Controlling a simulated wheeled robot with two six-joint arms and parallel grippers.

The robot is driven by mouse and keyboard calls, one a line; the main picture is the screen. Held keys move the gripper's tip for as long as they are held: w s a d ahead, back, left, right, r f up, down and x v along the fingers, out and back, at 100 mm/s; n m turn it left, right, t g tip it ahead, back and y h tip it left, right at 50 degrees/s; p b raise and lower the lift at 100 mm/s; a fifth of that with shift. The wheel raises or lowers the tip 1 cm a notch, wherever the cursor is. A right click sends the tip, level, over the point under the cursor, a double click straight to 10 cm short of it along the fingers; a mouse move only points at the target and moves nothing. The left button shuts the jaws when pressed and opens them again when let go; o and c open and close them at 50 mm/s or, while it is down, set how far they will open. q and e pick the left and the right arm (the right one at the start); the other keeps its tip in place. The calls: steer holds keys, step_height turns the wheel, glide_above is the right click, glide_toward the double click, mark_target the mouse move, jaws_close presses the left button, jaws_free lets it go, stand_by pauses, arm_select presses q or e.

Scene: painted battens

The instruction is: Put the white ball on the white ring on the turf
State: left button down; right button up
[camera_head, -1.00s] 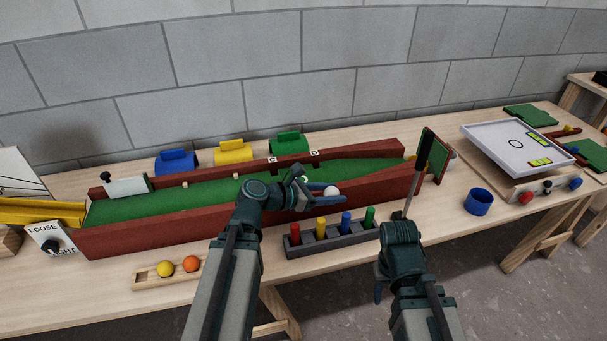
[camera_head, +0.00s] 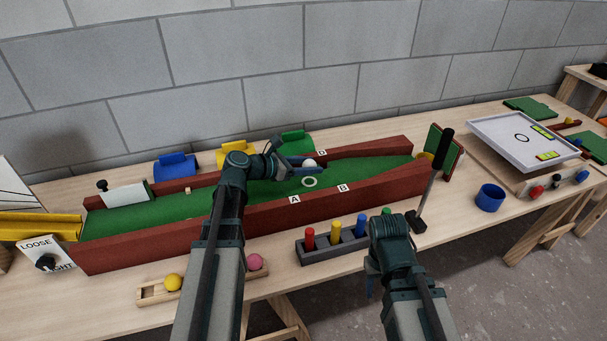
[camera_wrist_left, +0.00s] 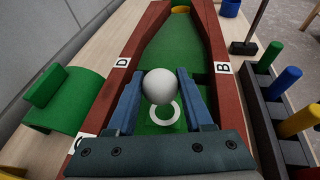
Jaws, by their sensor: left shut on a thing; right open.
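The white ball (camera_head: 309,163) is held in my left gripper (camera_head: 303,161), above the turf near the far wall of the trough. In the left wrist view the ball (camera_wrist_left: 160,86) sits between the two blue fingers. The white ring (camera_head: 309,182) lies flat on the green turf (camera_head: 222,192), a little nearer the front than the ball in the head view. In the left wrist view the ring (camera_wrist_left: 165,121) shows partly behind the ball. My right gripper (camera_head: 376,284) is open in front of the bench; its fingers are mostly hidden by the arm.
Red-brown walls (camera_head: 200,226) with lettered tags edge the turf. A peg block (camera_head: 335,240), a putter (camera_head: 434,175) and a blue cup (camera_head: 490,197) stand in front and right. A wooden rack with a yellow ball (camera_head: 173,282) and a pink ball (camera_head: 255,262) lies at front left.

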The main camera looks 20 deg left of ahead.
mark_target(309, 182)
arm_select(q)
steer(key=shift+f, duration=0.25)
step_height(309, 182, down, 3)
steer(key=b, duration=0.3)
steer(key=shift+f+b, duration=0.15)
steer(key=shift+b, duration=0.25)
steer(key=shift+c, duration=1.5)
jaws_free()
